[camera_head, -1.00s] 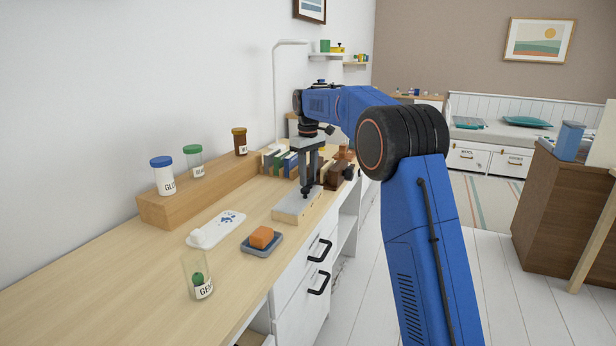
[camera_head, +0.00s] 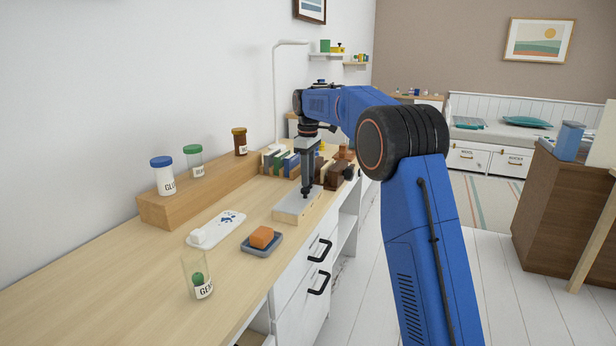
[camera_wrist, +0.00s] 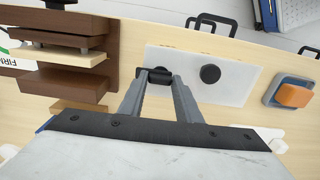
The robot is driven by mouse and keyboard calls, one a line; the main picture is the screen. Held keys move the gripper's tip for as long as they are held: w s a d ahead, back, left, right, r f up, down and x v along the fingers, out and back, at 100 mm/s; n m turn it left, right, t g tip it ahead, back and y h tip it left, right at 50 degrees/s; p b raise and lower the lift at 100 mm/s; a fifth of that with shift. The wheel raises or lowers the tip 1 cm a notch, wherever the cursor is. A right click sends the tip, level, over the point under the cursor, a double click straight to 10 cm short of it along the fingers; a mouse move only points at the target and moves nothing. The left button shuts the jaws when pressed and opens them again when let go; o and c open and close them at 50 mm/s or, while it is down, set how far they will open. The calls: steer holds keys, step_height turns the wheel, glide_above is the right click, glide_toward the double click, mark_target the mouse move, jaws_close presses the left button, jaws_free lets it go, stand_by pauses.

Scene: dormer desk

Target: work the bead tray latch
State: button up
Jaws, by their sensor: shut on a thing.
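The latch unit is a pale wooden block (camera_head: 292,214) with a light grey plate (camera_wrist: 225,90) on top, near the front edge of the desk. My gripper (camera_head: 306,188) points straight down over it. In the wrist view my gripper (camera_wrist: 160,78) has its two grey fingers shut on a small black latch handle (camera_wrist: 153,73) near one end of the plate. The fingers hide part of the handle. A round black knob (camera_wrist: 210,74) stands apart from the fingers on the same plate.
An orange block on a grey-blue dish (camera_head: 262,241), a white tray (camera_head: 215,229) and a clear jar (camera_head: 197,275) stand nearer. A wooden riser (camera_head: 215,193) with bottles runs along the wall. Brown wooden racks (camera_wrist: 60,60) are close beside my gripper. The near left desktop is clear.

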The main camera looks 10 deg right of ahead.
steer(key=o, duration=1.1)
steer(key=shift+c, duration=0.2)
steer(key=shift+r, duration=0.1)
step_height(320, 180, up, 17)
steer(key=shift+r, duration=0.1)
